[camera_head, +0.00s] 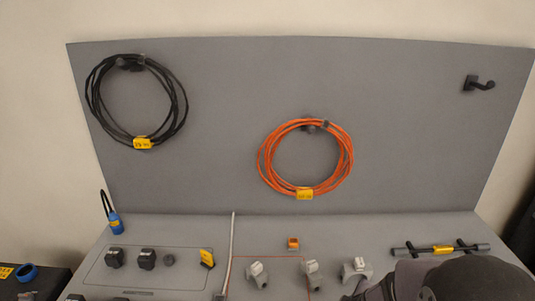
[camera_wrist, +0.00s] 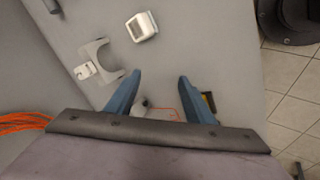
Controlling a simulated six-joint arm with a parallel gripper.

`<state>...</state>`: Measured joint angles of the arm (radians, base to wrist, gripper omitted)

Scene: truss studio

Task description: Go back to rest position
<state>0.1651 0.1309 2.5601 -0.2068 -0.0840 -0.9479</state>
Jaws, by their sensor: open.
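My gripper (camera_wrist: 160,76) shows in the wrist view with its two blue fingers spread apart. Nothing is between the fingertips except the grey bench surface seen beyond them. A grey clamp piece with a white tag (camera_wrist: 97,62) lies ahead and left of the fingers, apart from them. In the head view, a dark rounded part of my arm covers the bottom right corner, and the fingers cannot be made out there.
A black cable coil (camera_head: 93,98) and an orange cable coil (camera_head: 262,165) hang on the grey back panel. An empty hook (camera_head: 482,84) is at upper right. A dark bar with a yellow label (camera_head: 408,250) lies on the bench. Several small clamps and blocks stand along the front.

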